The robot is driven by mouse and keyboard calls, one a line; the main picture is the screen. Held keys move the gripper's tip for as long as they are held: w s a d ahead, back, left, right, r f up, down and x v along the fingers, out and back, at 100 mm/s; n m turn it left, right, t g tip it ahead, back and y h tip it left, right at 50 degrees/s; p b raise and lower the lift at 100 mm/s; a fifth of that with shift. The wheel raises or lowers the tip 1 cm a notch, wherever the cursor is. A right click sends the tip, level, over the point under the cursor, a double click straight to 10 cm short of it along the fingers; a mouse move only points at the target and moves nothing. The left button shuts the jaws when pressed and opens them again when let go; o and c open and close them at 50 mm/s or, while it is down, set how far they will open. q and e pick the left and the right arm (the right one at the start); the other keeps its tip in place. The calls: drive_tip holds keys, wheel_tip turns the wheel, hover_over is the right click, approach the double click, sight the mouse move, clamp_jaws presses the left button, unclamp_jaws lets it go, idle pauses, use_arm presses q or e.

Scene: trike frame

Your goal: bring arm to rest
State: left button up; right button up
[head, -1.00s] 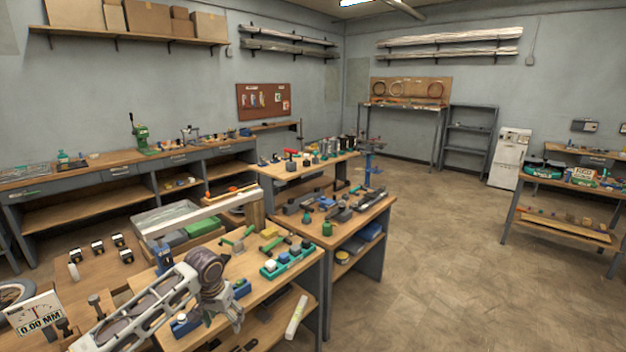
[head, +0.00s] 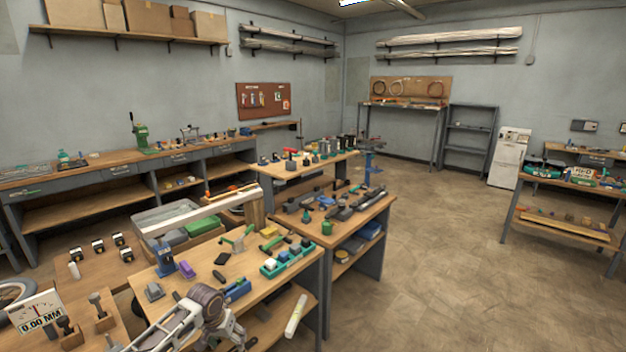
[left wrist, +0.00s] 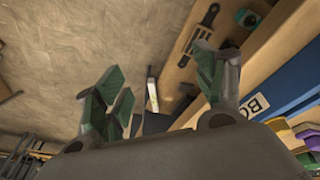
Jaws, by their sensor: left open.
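My left arm (head: 205,305) comes in at the bottom of the head view, in front of the near workbench, with its joint over the bench's front edge. My left gripper (left wrist: 165,92) shows in the left wrist view with its green-padded fingers spread apart and nothing between them. Its fingertips are hard to make out in the head view. My right arm and right gripper do not show.
The near workbench (head: 207,268) carries a teal tray (head: 286,260), a purple block (head: 186,270) and small parts. A white roll (head: 296,315) lies on its lower shelf. A second bench (head: 345,215) stands behind. The floor (head: 440,270) to the right is clear.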

use_arm(q)
drive_tip(key=s+a+f, duration=0.1)
drive_tip(key=s+f, duration=0.5)
drive_tip(key=f, duration=0.4)
drive_tip(key=s+a+f, duration=0.2)
drive_tip(key=s+f, duration=0.3)
drive_tip(key=f, duration=0.6)
drive_tip(key=s+a+f, duration=0.1)
drive_tip(key=s+f, duration=0.5)
drive_tip(key=f, duration=0.4)
drive_tip(key=s+d+f, duration=0.1)
drive_tip(key=s+f, duration=0.4)
drive_tip(key=s, duration=0.8)
drive_tip(key=s+d+f+m+g, duration=0.1)
drive_tip(key=s+f, duration=0.5)
drive_tip(key=s, duration=0.6)
drive_tip(key=s+d+f, duration=0.2)
drive_tip(key=s+f, duration=0.3)
drive_tip(key=s, duration=0.8)
drive_tip(key=shift+s+f+y, duration=0.25)
drive_tip(key=shift+s+y, duration=0.05)
drive_tip(key=shift+y, duration=0.1)
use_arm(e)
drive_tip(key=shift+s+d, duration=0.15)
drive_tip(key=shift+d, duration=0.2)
use_arm(q)
drive_tip(key=shift+w+d, duration=0.1)
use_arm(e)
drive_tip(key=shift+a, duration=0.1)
